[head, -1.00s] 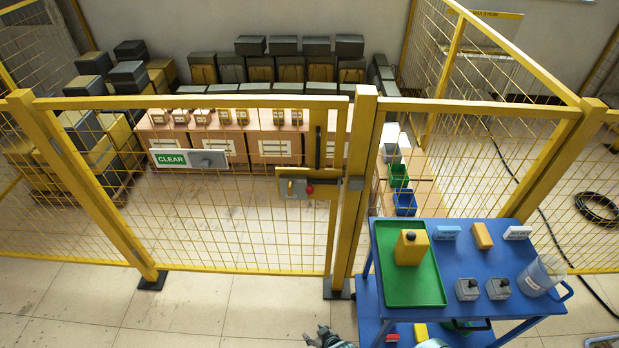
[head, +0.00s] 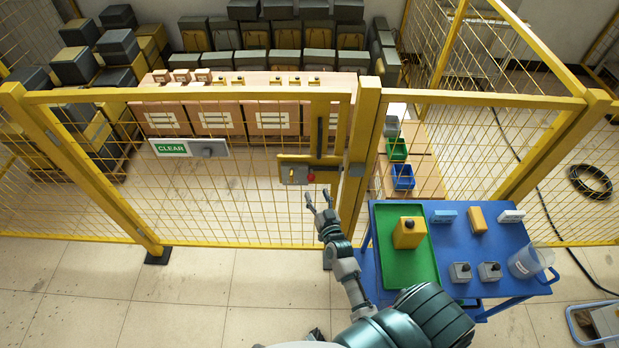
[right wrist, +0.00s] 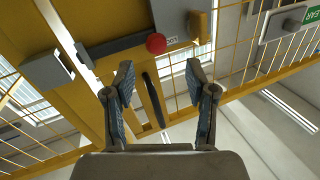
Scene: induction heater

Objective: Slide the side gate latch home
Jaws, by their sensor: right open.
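The side gate latch (head: 296,172) is a yellow plate with a grey block and a red knob (head: 311,176), at the gate's right edge. In the right wrist view, the red knob (right wrist: 156,43) and grey block (right wrist: 180,15) are beyond the fingers. A grey keeper (head: 357,170) is on the post; it also shows in the wrist view (right wrist: 47,72). A small dark shape at the bottom edge may be my left gripper (head: 316,334).
A black pull handle (head: 320,137) is above the latch. A CLEAR sign (head: 170,148) hangs on the gate mesh. A blue cart (head: 455,270) with a green tray (head: 412,275) stands right of my arm. The floor left of my arm is clear.

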